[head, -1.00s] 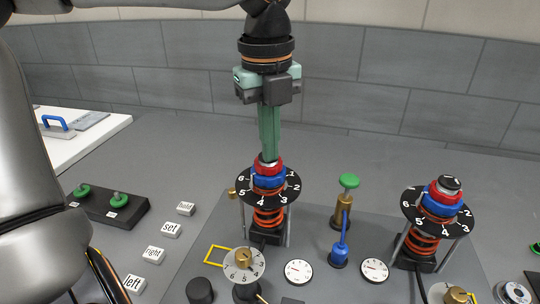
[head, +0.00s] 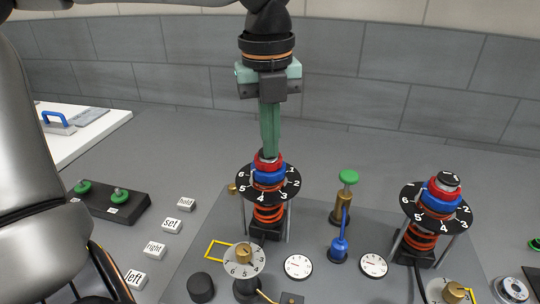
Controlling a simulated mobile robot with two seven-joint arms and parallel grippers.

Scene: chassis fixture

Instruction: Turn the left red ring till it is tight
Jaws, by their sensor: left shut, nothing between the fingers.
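The left red ring (head: 268,165) sits on top of the left spring post, above a blue ring (head: 269,177) and a black numbered disc (head: 244,183). My left gripper (head: 269,152) points straight down over this post. Its long green fingers are shut together with nothing between them. The fingertips reach the middle of the red ring, and the exact contact there is hidden. A similar post on the right carries another red ring (head: 434,190). My right gripper is not in view.
A green-topped brass plunger (head: 348,178) and a blue lever (head: 338,246) stand between the posts. Two white gauges (head: 298,267) and a numbered brass-knobbed dial (head: 244,258) lie in front. Label blocks (head: 172,226) and a black switch box (head: 113,205) are at left.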

